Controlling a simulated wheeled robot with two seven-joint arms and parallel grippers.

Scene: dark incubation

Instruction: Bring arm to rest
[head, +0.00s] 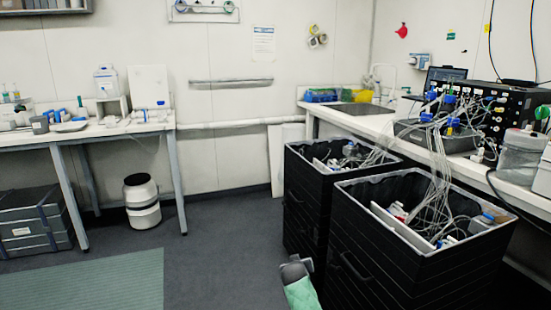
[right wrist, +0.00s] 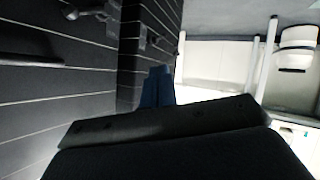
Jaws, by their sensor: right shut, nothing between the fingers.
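My right gripper (right wrist: 157,88) shows in the right wrist view as blue fingers close together beyond a dark gripper body. It is shut, with nothing visible between the fingers. The ribbed side of the black bins fills the left of that view, beside the fingers; I cannot tell the exact gap. In the head view, a grey and green part of one of my arms shows at the bottom, just left of the front black bin (head: 400,285). My left gripper is in neither view.
A second black bin (head: 300,215) stands behind the front one; both hold tubing and labware. A counter (head: 470,170) runs along the right. A white bench (head: 100,130) stands at the left, with a white canister (head: 142,200) below. Grey floor (head: 220,250) is clear between them.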

